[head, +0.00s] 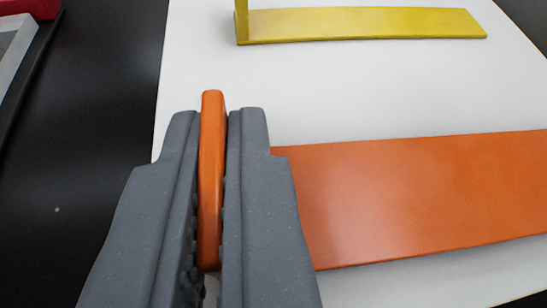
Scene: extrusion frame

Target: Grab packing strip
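An orange strip (420,195) lies along the white surface at the right. Its upright end stands between the two grey fingers of my gripper (212,130). The fingers are close against both sides of this upright end, and its top sticks out above the fingertips. The lower part of the upright end and the corner where it meets the flat part are hidden by the fingers. A yellow strip (365,24) of similar form lies farther back, with its upright end at its left, apart from my gripper.
The white board (340,90) carries both strips and is bare between them. A dark surface (85,130) lies to the left and is mostly clear. A red object (30,8) and a pale translucent piece (12,50) are at the far left corner.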

